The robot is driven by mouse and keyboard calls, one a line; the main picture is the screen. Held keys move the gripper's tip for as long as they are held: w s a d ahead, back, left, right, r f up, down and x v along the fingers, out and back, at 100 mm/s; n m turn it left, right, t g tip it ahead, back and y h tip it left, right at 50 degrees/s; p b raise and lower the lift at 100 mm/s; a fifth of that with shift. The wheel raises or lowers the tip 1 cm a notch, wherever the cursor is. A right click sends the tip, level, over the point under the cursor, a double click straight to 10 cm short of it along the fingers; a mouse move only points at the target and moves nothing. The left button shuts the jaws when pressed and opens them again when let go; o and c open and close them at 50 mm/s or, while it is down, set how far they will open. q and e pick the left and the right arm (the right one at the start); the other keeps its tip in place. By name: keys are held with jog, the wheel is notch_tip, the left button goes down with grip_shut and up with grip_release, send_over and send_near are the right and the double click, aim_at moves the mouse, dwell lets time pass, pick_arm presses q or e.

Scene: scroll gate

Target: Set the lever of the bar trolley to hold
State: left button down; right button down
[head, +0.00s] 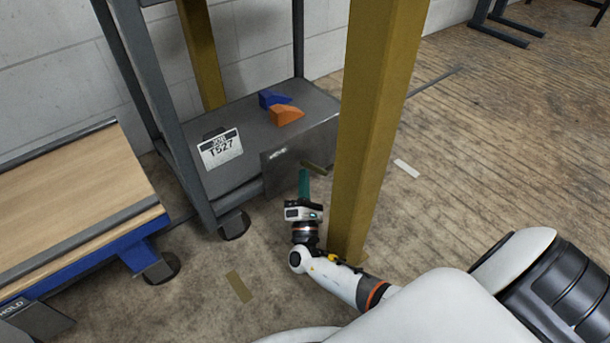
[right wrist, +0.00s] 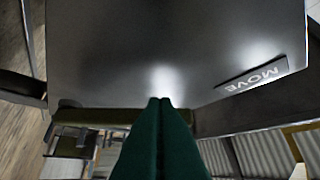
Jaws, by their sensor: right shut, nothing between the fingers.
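The grey metal trolley (head: 220,180) stands left of centre in the head view, with a dark panel (head: 290,158) on its near right side. The panel fills the top of the right wrist view (right wrist: 130,60), with a MOVE label (right wrist: 252,80) upside down at its right. A short olive bar (head: 314,168), seemingly the lever, sticks out by the panel; it also shows in the right wrist view (right wrist: 95,117), left of the fingertips. My right gripper (head: 304,172) is shut and empty, its green fingers close to the bar; contact is unclear. My left gripper is out of view.
A yellow post (head: 372,120) stands just right of my right gripper. A wood-topped blue trolley (head: 95,250) with a HOLD label is at the left. Blue (head: 273,99) and orange (head: 286,115) wedges lie on the grey shelf. Floor at right is mostly clear.

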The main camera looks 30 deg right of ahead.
aim_at(314, 165)
dwell(0.3)
jog(key=r+m+g+p, duration=0.1)
jog(key=d+r+m+g+p, duration=0.1)
jog(key=m+p, duration=0.1)
jog(key=shift+d+r+m+g+p, duration=0.3)
jog(key=shift+r+m+g+p, duration=0.05)
jog(key=shift+r+m+g, duration=0.05)
jog(key=shift+w+d+r+m+g+p, duration=0.1)
jog(key=shift+d+r+m+g+p, duration=0.35)
jog(key=shift+m+g+p, duration=0.35)
jog(key=shift+d+m+p, duration=0.4)
jog(key=shift+p, duration=0.05)
jog(key=shift+f, duration=0.1)
